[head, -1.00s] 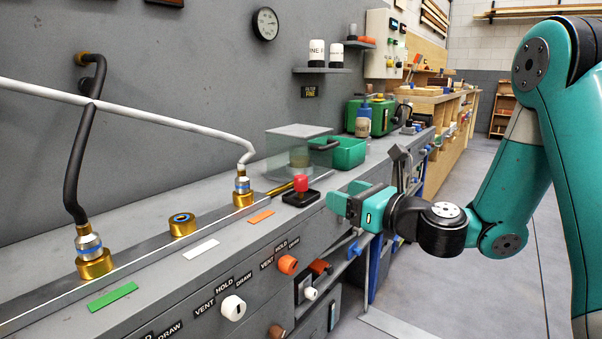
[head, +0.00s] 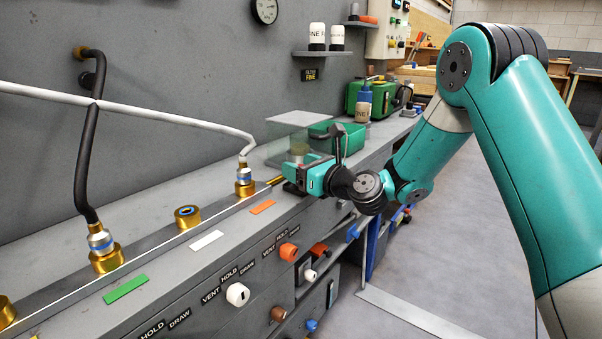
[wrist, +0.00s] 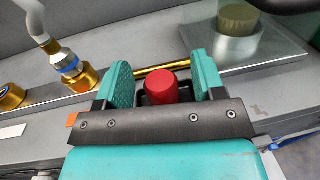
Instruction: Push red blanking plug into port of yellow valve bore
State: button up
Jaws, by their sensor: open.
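The red blanking plug (wrist: 161,87) stands upright in its black holder (wrist: 184,92) on the bench ledge, seen in the wrist view. My gripper (wrist: 160,75) is open, with one teal finger on each side of the plug and gaps between. In the head view my gripper (head: 296,172) covers the plug, and only a dark edge of the holder shows. Several brass valves sit along the rail. The middle one (head: 187,216) has an open bore with a blue ring and no hose. I cannot tell a yellow marking from brass.
A white hose joins the brass valve (head: 245,180) nearest my gripper, and a black hose joins another valve (head: 104,249). A clear box (wrist: 238,40) and a green bin (head: 345,139) stand behind the gripper. Knobs (head: 237,294) stick out from the bench front.

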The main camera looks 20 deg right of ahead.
jog(key=c, duration=1.1)
jog(key=shift+c, duration=0.2)
notch_tip(320, 180, up, 20)
jog(key=p, duration=0.9)
jog(key=shift+d, duration=0.1)
